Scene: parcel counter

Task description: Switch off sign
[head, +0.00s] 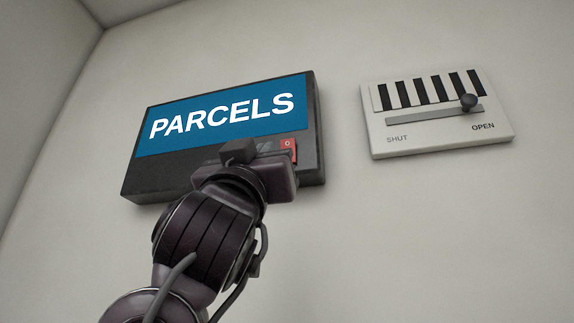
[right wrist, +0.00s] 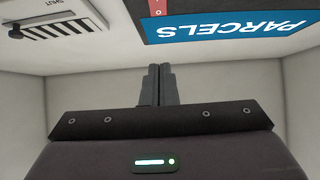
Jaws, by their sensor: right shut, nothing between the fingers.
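The sign (head: 222,113) is a dark box on the wall with a blue face reading PARCELS, and it also shows upside down at the top of the right wrist view (right wrist: 235,22). A red switch (head: 289,149) marked 0 sits at the sign's lower right, and it shows at the top edge of the right wrist view (right wrist: 157,7). My right gripper (right wrist: 158,72) is shut and empty. In the head view it is in front of the sign's lower edge, close to the switch; whether it touches is unclear. Its fingertips are hidden there. My left gripper is not in view.
A white vent panel (head: 438,143) with a dark-knobbed slider is on the wall right of the sign, marked SHUT and OPEN. The knob (head: 468,101) is at the OPEN end. The wall (head: 430,235) below is bare, and a side wall meets it at left.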

